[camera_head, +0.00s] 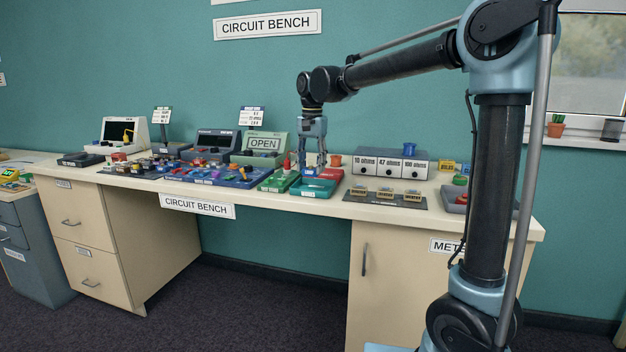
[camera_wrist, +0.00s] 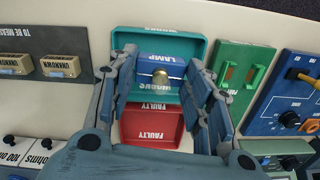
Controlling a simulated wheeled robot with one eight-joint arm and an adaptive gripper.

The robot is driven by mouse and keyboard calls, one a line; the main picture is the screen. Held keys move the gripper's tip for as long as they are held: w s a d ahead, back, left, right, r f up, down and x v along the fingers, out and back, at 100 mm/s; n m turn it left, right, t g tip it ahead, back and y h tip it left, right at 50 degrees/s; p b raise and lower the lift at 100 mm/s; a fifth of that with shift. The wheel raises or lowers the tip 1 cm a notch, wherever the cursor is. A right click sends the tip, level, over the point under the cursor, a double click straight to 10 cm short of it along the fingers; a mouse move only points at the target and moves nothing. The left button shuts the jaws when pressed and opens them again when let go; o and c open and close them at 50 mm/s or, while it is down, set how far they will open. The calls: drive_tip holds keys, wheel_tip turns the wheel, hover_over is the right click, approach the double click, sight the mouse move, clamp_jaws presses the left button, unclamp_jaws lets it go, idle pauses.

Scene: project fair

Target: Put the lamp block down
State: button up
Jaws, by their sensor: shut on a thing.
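The lamp block (camera_wrist: 160,70) is a blue block with a pale bulb on a brass base. In the wrist view it is between the fingers of my gripper (camera_wrist: 161,78), which is shut on it. Behind it in that view is a teal tray (camera_wrist: 160,38), whose walls show around the block; I cannot tell whether the block touches the tray floor. In the head view my gripper (camera_head: 312,172) points down over the teal tray (camera_head: 312,190), and the block is hard to make out there.
A red tray (camera_wrist: 152,130) marked FAULTY adjoins the teal tray. A dark mat (camera_wrist: 50,42) with small tan blocks lies on the other. A grey ohms box (camera_head: 390,163) stands behind.

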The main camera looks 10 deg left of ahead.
sight(311, 168)
drive_tip(key=shift+f, duration=2.15)
drive_tip(key=shift+c, duration=0.6)
drive_tip(key=shift+f, duration=0.55)
drive_tip(key=o, duration=1.3)
wheel_tip(311, 168, up, 13)
drive_tip(key=shift+d+r, duration=0.1)
drive_tip(key=shift+d, duration=0.05)
